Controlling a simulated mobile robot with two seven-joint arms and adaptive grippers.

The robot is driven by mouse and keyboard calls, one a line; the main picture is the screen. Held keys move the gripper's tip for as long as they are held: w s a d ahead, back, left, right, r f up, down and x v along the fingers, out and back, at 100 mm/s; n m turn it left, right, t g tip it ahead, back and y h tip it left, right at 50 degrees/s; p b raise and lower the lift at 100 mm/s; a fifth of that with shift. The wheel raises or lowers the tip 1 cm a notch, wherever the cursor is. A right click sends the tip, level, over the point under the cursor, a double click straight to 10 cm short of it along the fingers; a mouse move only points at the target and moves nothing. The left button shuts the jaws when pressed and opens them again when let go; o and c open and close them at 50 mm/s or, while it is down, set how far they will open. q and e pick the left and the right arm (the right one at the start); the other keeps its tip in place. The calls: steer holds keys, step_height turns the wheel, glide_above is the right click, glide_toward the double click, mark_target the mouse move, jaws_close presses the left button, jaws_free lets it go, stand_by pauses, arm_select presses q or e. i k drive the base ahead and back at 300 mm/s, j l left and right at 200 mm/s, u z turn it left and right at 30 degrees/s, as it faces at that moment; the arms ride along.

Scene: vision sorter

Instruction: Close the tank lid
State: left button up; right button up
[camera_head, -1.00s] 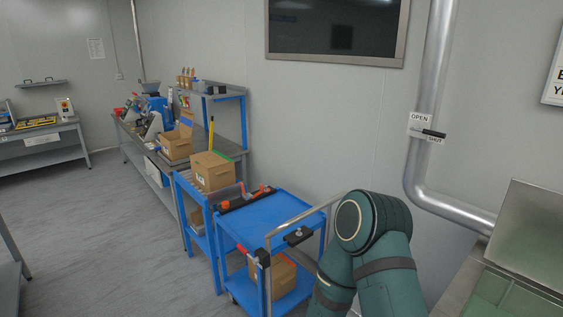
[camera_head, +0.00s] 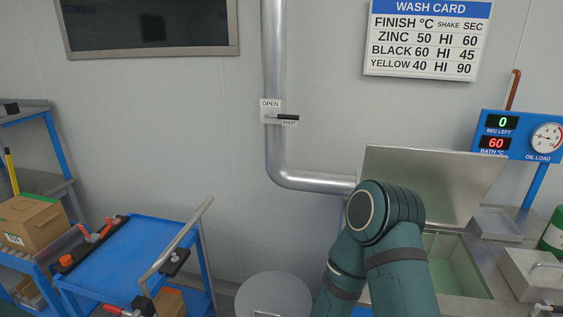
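The tank lid (camera_head: 432,178) is a flat metal panel standing raised, tilted back at the rear of the wash tank. The tank (camera_head: 458,262) is open below it, and pale green liquid or lining shows inside. One of my arms, dark green, rises at the bottom centre and covers the left part of the lid and tank. Neither gripper shows in the view.
A blue cart (camera_head: 130,262) stands at the left, with a cardboard box (camera_head: 35,222) beyond it. A round grey lid or drum (camera_head: 273,296) is left of my arm. A valve handle (camera_head: 287,117) is on the pipe.

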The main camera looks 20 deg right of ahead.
mark_target(452, 185)
steer(key=i+j+z, duration=0.1)
steer(key=z, duration=0.3)
steer(key=i+j+z, duration=0.1)
steer(key=j+z, duration=0.15)
steer(key=z, duration=0.2)
steer(key=j+z, duration=0.2)
steer(key=z, duration=0.2)
steer(key=i+j+z, duration=0.1)
steer(key=j+z, duration=1.2)
